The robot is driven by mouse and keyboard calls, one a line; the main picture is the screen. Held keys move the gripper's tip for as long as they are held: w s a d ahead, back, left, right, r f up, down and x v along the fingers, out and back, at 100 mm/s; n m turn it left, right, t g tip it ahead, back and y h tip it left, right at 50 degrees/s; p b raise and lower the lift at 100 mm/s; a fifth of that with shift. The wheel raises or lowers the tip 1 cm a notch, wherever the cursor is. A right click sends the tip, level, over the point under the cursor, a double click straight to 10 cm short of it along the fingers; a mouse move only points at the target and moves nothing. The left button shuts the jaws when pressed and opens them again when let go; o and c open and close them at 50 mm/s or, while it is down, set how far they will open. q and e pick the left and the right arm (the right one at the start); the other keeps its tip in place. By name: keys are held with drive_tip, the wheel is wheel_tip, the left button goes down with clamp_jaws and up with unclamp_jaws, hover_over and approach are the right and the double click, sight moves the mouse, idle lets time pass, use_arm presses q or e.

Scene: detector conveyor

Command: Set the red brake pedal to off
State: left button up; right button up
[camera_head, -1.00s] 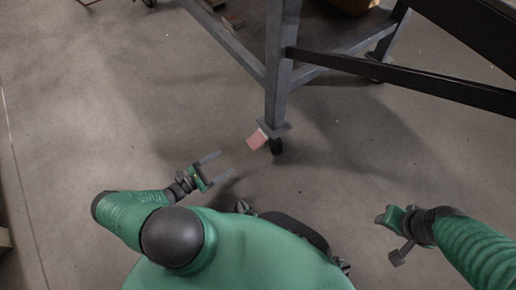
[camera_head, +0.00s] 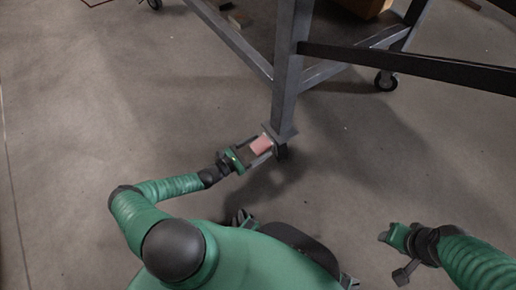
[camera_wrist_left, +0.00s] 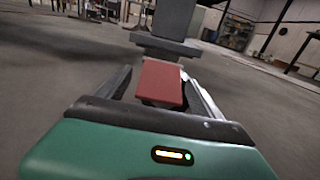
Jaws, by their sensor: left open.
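The red brake pedal (camera_head: 261,145) sticks out from the caster (camera_head: 281,152) at the foot of the grey table leg (camera_head: 287,95). My left gripper (camera_head: 260,148) is open, with its two fingers on either side of the pedal. In the left wrist view the red pedal (camera_wrist_left: 160,83) lies between the open fingers, below the grey leg's foot plate (camera_wrist_left: 166,45). I cannot tell whether the fingers touch it. My right gripper (camera_head: 388,250) is at the lower right, well away from the pedal; its jaws are not clear.
The grey table frame (camera_head: 240,45) spans the top, with another caster (camera_head: 385,80) at the right and a dark slanted bar (camera_head: 420,68) above the floor. A cardboard box (camera_head: 362,5) sits at the top edge. The floor left of the leg is clear.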

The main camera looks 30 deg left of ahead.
use_arm(q)
clamp_jaws()
idle(0.4)
wheel_tip(320, 180, up, 3)
drive_tip(key=g+p, duration=0.2)
drive_tip(key=p, duration=0.8)
drive_tip(key=shift+s+y, duration=0.15)
drive_tip(key=shift+y, duration=0.25)
drive_tip(key=g+p, duration=0.1)
drive_tip(key=p, duration=0.3)
drive_tip(key=g+y+p, duration=0.1)
drive_tip(key=g+p, duration=0.1)
drive_tip(key=p, duration=0.2)
drive_tip(key=r+g+y+p, duration=0.1)
drive_tip(key=g+p, duration=0.1)
drive_tip(key=p, duration=0.2)
drive_tip(key=shift+r+p, duration=0.1)
drive_tip(key=shift+p, duration=0.25)
drive_tip(key=shift+w+g+p, duration=0.25)
drive_tip(key=shift+g+p, duration=0.15)
drive_tip(key=shift+p, duration=0.45)
